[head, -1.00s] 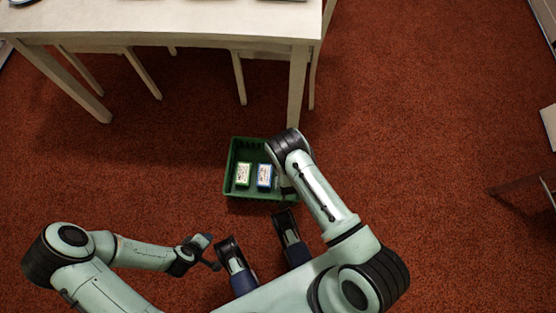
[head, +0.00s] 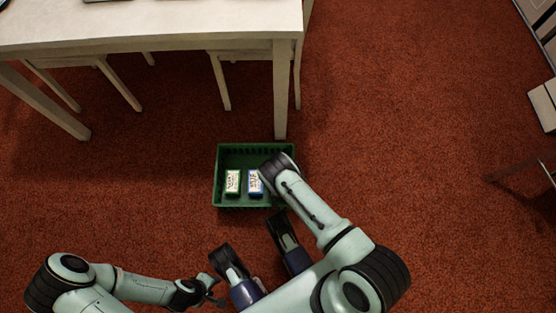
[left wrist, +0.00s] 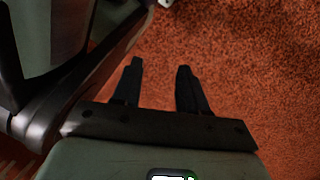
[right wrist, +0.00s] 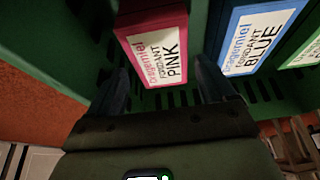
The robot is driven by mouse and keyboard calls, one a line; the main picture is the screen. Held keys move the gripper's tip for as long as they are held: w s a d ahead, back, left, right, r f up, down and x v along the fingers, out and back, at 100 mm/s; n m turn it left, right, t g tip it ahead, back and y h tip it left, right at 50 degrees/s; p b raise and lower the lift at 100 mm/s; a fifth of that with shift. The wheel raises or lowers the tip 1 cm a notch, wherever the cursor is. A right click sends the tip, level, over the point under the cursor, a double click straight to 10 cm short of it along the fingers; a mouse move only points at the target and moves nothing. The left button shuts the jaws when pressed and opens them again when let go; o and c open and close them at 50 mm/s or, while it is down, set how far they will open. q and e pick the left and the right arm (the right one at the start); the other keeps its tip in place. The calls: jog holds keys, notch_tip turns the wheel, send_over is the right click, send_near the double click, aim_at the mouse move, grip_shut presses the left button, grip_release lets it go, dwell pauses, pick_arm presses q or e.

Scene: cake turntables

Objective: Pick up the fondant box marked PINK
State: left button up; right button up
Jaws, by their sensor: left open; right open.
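The PINK fondant box (right wrist: 152,50) stands in a green crate (head: 217,180), its label facing the camera in the right wrist view. In the head view my right arm hides it. My right gripper (right wrist: 163,68) is open, with its two fingers around the near end of the pink box in the picture. I cannot tell whether they touch it. In the head view the right gripper is hidden behind its arm. My left gripper (head: 213,290) is open and empty, low over the carpet; it also shows in the left wrist view (left wrist: 160,66).
The BLUE fondant box (right wrist: 255,38) stands to the right of the pink one, close to the right finger. A green-edged box (head: 233,181) stands beyond it. The crate is on red carpet, near a leg of a white table (head: 150,25).

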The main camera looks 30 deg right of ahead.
pick_arm(q)
jog(key=shift+s+a+f+g+b, duration=0.1)
jog(key=shift+s+f+g+b, duration=0.2)
jog(key=shift+s, duration=0.45)
jog(key=shift+s+a+f+g+b, duration=0.1)
jog(key=shift+s+f+g+b, duration=0.2)
jog(key=shift+s, duration=0.4)
pick_arm(e)
jog(key=shift+x, duration=1.4)
jog(key=shift+f, duration=0.25)
jog(key=c, duration=0.9)
